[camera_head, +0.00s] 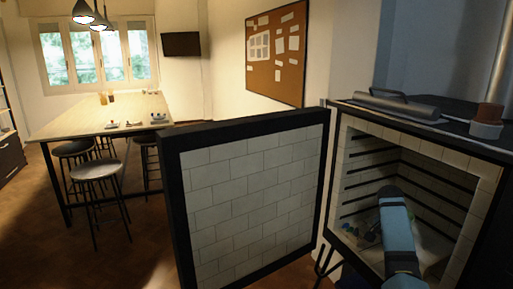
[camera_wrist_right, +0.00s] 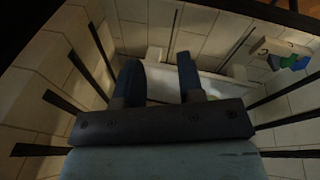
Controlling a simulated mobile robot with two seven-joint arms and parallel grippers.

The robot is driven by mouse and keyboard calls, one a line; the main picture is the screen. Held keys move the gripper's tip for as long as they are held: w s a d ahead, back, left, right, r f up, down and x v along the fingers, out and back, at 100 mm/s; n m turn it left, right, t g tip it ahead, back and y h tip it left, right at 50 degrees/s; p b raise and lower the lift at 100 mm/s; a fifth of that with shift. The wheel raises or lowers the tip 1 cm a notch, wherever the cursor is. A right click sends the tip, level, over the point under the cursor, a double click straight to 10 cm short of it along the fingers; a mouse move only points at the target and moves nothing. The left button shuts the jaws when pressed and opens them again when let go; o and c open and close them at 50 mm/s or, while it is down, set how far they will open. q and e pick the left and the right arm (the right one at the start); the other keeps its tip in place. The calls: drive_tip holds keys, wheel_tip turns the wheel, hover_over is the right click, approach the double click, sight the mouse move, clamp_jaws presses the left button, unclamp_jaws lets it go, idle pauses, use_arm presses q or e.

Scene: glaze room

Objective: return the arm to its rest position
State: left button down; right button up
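My right arm (camera_head: 397,225), light blue and dark, reaches into the open kiln (camera_head: 475,195). My right gripper (camera_wrist_right: 160,78) shows in the right wrist view inside the kiln. Its two dark blue fingers stand apart, and I see nothing held between them. In the head view the fingers are hidden or too dark to tell from the arm. My left gripper is in neither view.
The kiln door (camera_head: 250,185) stands wide open, left of the chamber. Dark shelf supports (camera_wrist_right: 102,48) line the chamber's brick walls. Small green and blue pieces (camera_wrist_right: 292,61) lie inside. A wooden table (camera_head: 100,118) with stools (camera_head: 98,170) stands far left.

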drive_tip(key=s+a+f+n+t+h+p, duration=0.15)
drive_tip(key=s+f+n+t+p, duration=0.4)
drive_tip(key=s+f, duration=0.9)
drive_tip(key=s+a+r+n+t+y+p, duration=0.2)
drive_tip(key=s+a+n+t+y, duration=0.1)
drive_tip(key=s+a, duration=0.7)
drive_tip(key=s+a+r+n+t+y+p, duration=0.2)
drive_tip(key=s+a, duration=0.9)
drive_tip(key=s, duration=0.7)
drive_tip(key=n+t+y, duration=0.1)
drive_tip(key=n+y, duration=0.1)
drive_tip(key=shift+r+n, duration=0.25)
drive_tip(key=shift+n, duration=0.1)
drive_tip(key=shift+s+t, duration=0.1)
drive_tip(key=shift+t, duration=0.15)
